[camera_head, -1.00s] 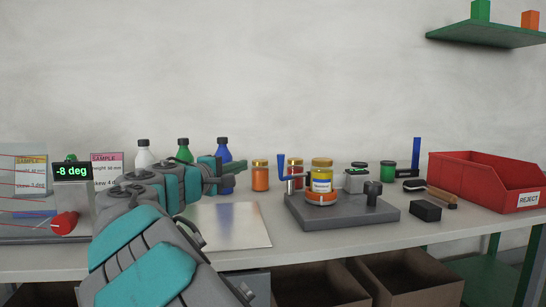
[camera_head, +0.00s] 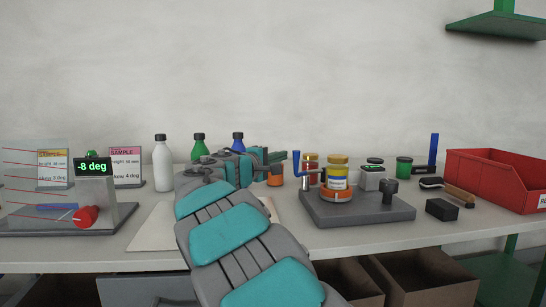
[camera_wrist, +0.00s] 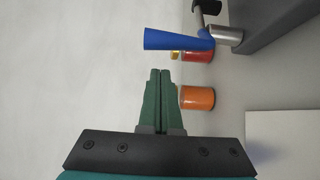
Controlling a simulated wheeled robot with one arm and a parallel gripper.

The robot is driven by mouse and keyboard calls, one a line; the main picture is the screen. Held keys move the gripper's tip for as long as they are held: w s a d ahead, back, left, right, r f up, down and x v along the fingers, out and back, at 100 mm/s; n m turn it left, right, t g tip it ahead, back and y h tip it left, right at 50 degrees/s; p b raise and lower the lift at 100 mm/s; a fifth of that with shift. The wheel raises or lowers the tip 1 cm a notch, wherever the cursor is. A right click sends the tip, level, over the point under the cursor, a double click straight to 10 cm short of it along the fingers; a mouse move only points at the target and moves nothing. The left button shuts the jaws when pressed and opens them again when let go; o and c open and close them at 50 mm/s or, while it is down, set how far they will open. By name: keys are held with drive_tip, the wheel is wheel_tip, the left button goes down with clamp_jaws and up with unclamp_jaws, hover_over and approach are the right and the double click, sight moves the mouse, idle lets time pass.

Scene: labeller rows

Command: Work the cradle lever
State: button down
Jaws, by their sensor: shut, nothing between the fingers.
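The cradle is a dark grey base plate (camera_head: 375,212) on the bench. The blue cradle lever (camera_head: 297,164) stands at the plate's left side. In the wrist view the lever (camera_wrist: 175,40) shows beyond the fingertips, joined to a metal post (camera_wrist: 227,39). My gripper (camera_wrist: 160,72) is shut and empty, its green fingers together. In the head view my gripper (camera_head: 279,156) is just left of the lever, with a small gap seen in the wrist view.
An orange jar (camera_head: 275,177) stands behind my gripper, and a red jar (camera_head: 310,160) behind the lever. A black knob (camera_head: 390,187) rises from the plate's right. A black block (camera_head: 441,209) and red reject bin (camera_head: 490,185) lie further right. A display at left (camera_head: 92,167) reads -8 deg.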

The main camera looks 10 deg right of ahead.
drive_tip(key=shift+s+d, duration=0.3)
drive_tip(key=shift+s, duration=0.25)
drive_tip(key=shift+s+d, duration=0.25)
drive_tip(key=shift+s, duration=0.3)
drive_tip(key=shift+s+d, duration=0.1)
drive_tip(key=shift+d, duration=0.05)
drive_tip(key=shift+s+d+n+t+y+b, duration=0.25)
drive_tip(key=shift+s+n+t+y+b, duration=0.3)
drive_tip(key=shift+b, duration=0.35)
drive_tip(key=shift+w, duration=0.1)
